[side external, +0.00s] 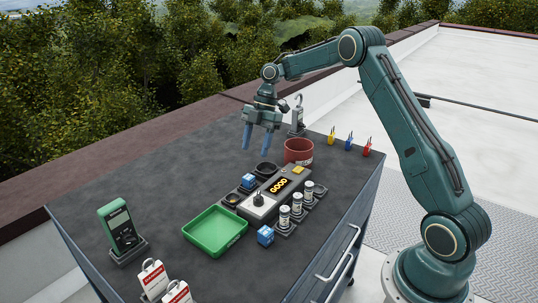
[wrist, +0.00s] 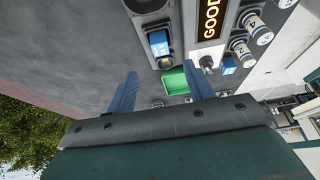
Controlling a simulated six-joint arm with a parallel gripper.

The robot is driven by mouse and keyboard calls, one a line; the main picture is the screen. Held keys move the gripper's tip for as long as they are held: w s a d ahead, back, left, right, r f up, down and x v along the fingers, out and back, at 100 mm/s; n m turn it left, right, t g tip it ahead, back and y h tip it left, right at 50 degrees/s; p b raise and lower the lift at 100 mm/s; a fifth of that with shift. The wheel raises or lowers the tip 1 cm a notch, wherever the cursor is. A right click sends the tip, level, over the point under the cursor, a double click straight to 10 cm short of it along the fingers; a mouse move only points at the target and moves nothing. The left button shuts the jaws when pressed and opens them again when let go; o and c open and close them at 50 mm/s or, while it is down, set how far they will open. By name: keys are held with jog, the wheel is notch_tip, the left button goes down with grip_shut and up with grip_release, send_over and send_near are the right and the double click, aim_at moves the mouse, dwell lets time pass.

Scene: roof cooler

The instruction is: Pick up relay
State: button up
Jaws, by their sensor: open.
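Two small blue box-shaped parts look like relays. One blue relay (side external: 248,181) sits in a dark holder on the left side of the grey tester; it also shows in the wrist view (wrist: 159,42). The other blue relay (side external: 265,235) stands between the green tray and the white cylinders; it shows in the wrist view (wrist: 228,65) too. My gripper (side external: 260,146) is open and empty, raised above the table behind the tester, with its blue fingers pointing down. In the wrist view its fingertips (wrist: 160,71) are apart with nothing between them.
The grey tester (side external: 258,204) displays "GOOD". White cylinders (side external: 284,216) stand along its right. A green tray (side external: 215,231), red cup (side external: 298,151), meter (side external: 118,226) and tags (side external: 153,279) share the table. Dark round cups (side external: 266,168) lie near the tester.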

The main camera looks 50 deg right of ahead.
send_over(249, 176)
jog(key=d, duration=0.2)
jog(key=shift+f, duration=2.1)
jog(key=shift+x, duration=2.6)
jog(key=shift+d, duration=0.15)
jog(key=c, duration=1.1)
jog(key=shift+c, duration=0.2)
notch_tip(249, 176, up, 10)
